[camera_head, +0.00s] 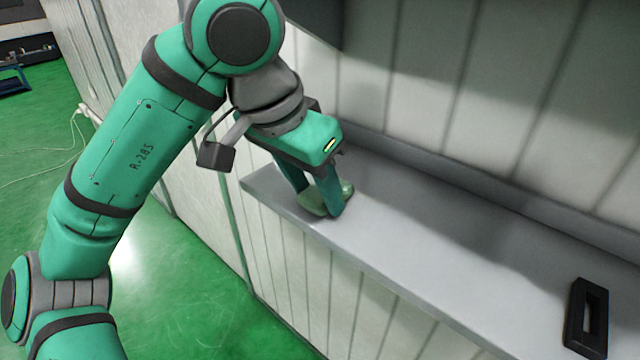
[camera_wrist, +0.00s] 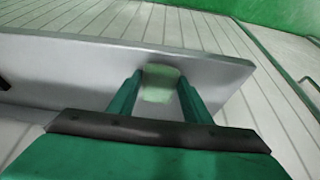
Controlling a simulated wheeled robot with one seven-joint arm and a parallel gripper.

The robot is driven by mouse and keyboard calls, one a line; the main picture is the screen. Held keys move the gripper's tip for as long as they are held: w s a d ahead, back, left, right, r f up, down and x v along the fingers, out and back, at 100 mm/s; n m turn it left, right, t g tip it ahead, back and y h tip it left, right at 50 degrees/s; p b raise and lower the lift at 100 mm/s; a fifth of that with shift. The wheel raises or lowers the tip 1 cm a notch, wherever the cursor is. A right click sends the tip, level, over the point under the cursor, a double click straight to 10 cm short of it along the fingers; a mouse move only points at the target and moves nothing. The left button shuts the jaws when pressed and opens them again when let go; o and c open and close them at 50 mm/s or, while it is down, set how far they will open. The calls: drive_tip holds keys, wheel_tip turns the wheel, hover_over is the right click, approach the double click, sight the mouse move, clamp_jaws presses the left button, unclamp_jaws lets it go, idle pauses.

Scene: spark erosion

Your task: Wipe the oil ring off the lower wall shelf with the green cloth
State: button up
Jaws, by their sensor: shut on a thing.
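My gripper (camera_head: 322,205) is over the left end of the grey wall shelf (camera_head: 420,240), with its fingers pointing down to the shelf top. It is shut on the light green cloth (camera_head: 313,200), which lies flat against the shelf surface between and around the fingertips. In the wrist view the cloth (camera_wrist: 160,84) shows between the two green fingers (camera_wrist: 155,92), close to the shelf's end. The oil ring does not show in either view; the cloth and fingers hide part of the shelf top.
A black rectangular object with a slot (camera_head: 587,318) stands on the shelf at the right. The shelf between it and my gripper is bare. A panelled wall (camera_head: 470,90) rises behind, and a dark overhang (camera_head: 315,20) is above. Green floor (camera_head: 200,290) lies below.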

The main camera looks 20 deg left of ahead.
sight(315, 195)
drive_tip(key=shift+r, duration=3.05)
drive_tip(key=shift+r, duration=0.1)
wheel_tip(315, 195, up, 3)
drive_tip(key=shift+f, duration=0.1)
drive_tip(key=shift+w, duration=0.1)
